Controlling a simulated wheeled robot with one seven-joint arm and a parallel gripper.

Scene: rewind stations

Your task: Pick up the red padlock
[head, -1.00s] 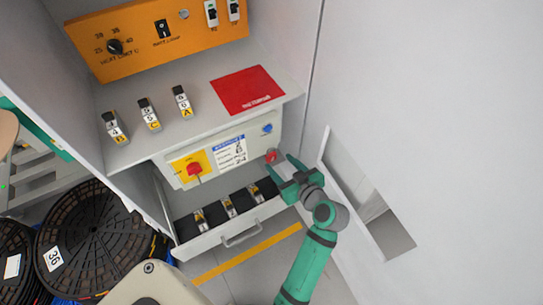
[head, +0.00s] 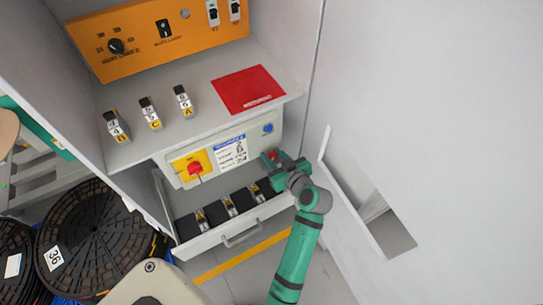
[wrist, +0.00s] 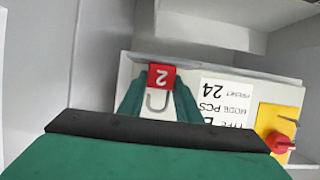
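The red padlock (wrist: 161,77), marked with a white 2, hangs at the front of the white control panel (wrist: 225,66). Its grey shackle shows below its body in the wrist view. In the head view the padlock (head: 271,155) is a small red spot at the panel's right end. My green gripper (head: 278,163) is at the padlock. In the wrist view the gripper's fingers (wrist: 161,90) lie close against the padlock's two sides and appear shut on it. The exact contact is hard to see.
A yellow plate with a red rotary switch (head: 195,168) and a label sheet (head: 232,152) are on the panel. An open drawer (head: 235,232) with dark compartments lies below. A shelf (head: 200,132) is above. A grey wall stands close to my arm's right.

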